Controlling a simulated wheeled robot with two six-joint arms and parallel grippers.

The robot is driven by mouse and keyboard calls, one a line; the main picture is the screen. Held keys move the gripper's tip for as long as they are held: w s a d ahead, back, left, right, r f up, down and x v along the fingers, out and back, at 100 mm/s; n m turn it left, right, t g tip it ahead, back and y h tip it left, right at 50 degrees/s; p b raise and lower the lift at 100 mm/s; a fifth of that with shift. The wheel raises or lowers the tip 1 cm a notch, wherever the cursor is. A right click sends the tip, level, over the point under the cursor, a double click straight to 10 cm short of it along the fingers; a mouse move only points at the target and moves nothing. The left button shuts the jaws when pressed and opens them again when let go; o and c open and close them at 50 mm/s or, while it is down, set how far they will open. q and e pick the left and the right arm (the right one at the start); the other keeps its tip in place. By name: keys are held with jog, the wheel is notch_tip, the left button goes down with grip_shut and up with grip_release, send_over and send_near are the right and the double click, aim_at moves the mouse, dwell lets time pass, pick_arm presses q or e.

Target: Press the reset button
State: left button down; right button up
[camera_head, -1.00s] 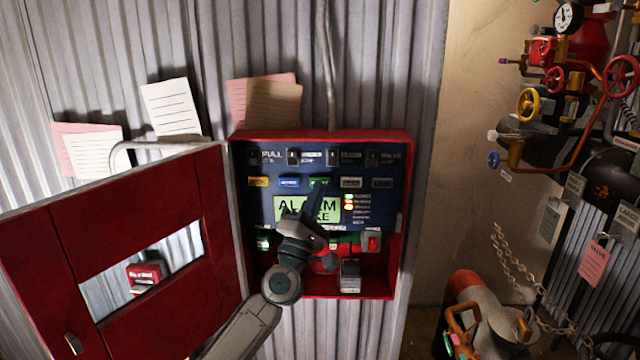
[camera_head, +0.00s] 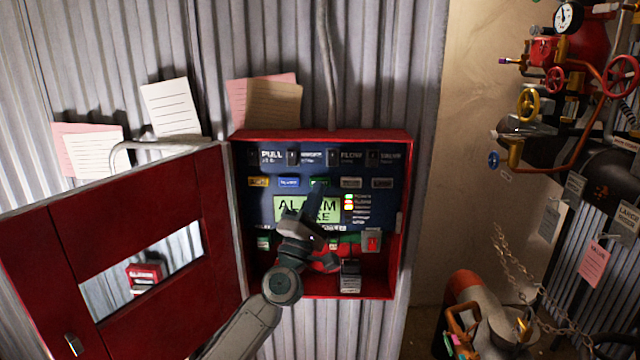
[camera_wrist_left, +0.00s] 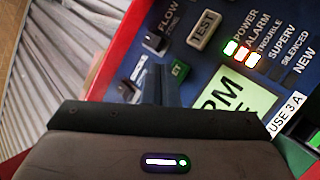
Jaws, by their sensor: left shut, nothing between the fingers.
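The reset button is the green button in the alarm panel (camera_head: 388,215), mostly covered by my fingers in the head view. In the left wrist view the green button (camera_wrist_left: 180,69) shows the letters "ET", its left part hidden by the fingers. My left gripper (camera_head: 316,190) is shut and empty, with its tips at the button. The tips also show in the left wrist view (camera_wrist_left: 160,80), right beside the visible part of the button. I cannot tell whether they touch it. The panel screen (camera_head: 290,206) reads "ALARM" and is partly hidden by the gripper. My right gripper is out of view.
The red panel door (camera_head: 130,240) stands open to the left. Yellow (camera_head: 258,182), blue (camera_head: 289,183) and grey (camera_head: 351,183) buttons flank the green one. A red switch (camera_head: 372,241) sits lower right. Pipes with valve wheels (camera_head: 528,104) stand far right.

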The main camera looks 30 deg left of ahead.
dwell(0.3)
pick_arm(q)
jog(key=shift+w, duration=0.1)
jog(key=shift+w+a, duration=0.25)
jog(key=shift+w, duration=0.05)
jog(key=shift+w+a, duration=0.25)
jog(key=shift+w, duration=0.15)
dwell(0.9)
dwell(0.3)
jog(key=shift+s+d+p, duration=0.3)
jog(key=shift+s+d, duration=0.2)
jog(key=shift+s, duration=0.3)
